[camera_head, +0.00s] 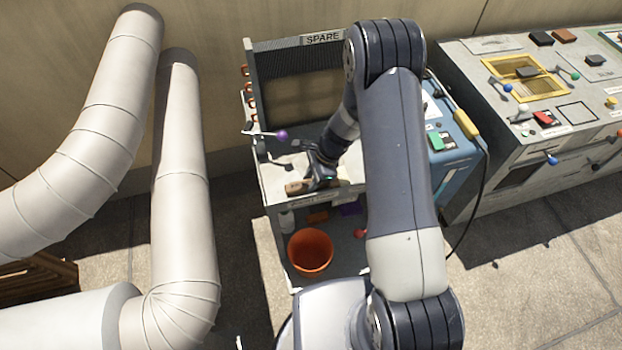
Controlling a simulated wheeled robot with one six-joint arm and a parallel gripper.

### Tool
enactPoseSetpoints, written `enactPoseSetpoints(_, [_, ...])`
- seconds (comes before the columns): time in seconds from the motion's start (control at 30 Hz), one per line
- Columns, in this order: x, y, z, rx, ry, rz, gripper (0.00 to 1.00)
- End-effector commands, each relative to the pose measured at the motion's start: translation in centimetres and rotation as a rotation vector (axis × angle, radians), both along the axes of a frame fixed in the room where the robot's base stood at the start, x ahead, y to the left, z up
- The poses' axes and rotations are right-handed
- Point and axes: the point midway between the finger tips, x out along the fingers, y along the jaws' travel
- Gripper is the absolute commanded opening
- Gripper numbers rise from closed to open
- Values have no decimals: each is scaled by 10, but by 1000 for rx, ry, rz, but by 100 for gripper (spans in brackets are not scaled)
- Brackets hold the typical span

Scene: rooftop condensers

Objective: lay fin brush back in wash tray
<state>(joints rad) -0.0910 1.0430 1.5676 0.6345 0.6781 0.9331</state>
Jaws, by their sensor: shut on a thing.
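My gripper (322,176) is low over the pale top (278,180) of the stand below the SPARE coil, near its front edge. It is shut on a brown, wooden-looking piece, which I take to be the fin brush (298,187); it sticks out to the left of the jaws. The brush's bristles cannot be made out. I cannot tell whether the brush touches the surface. No separate wash tray can be made out; my arm covers the right part of the stand top.
A finned coil (290,85) stands at the back of the stand, with a purple-knobbed lever (281,134) in front. An orange bucket (311,250) is on the lower shelf. A blue unit (455,150) stands close on the right. Thick white pipes (180,180) rise on the left.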

Motion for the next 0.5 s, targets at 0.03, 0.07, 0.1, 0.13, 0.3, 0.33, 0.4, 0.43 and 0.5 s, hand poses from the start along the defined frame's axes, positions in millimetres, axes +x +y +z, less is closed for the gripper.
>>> enactPoseSetpoints(0.03, [0, 0, 1, 0, -2, 0, 8])
enactPoseSetpoints(0.07, [1, 0, 1, 0, -1, 1, 8])
enactPoseSetpoints(0.1, [1, 0, 1, 0, -1, 0, 8])
enactPoseSetpoints(0.13, [1, 0, 1, 0, -1, 0, 8])
enactPoseSetpoints(0.3, [0, 0, -3, 0, -1, 0, 30])
enactPoseSetpoints(0.33, [0, 0, -2, 0, -1, 0, 33])
enactPoseSetpoints(0.4, [0, 0, -2, 0, -1, 0, 38])
enactPoseSetpoints(0.43, [0, 0, -2, 0, -1, 0, 41])
enactPoseSetpoints(0.5, [0, 0, -2, 0, -1, 0, 46])
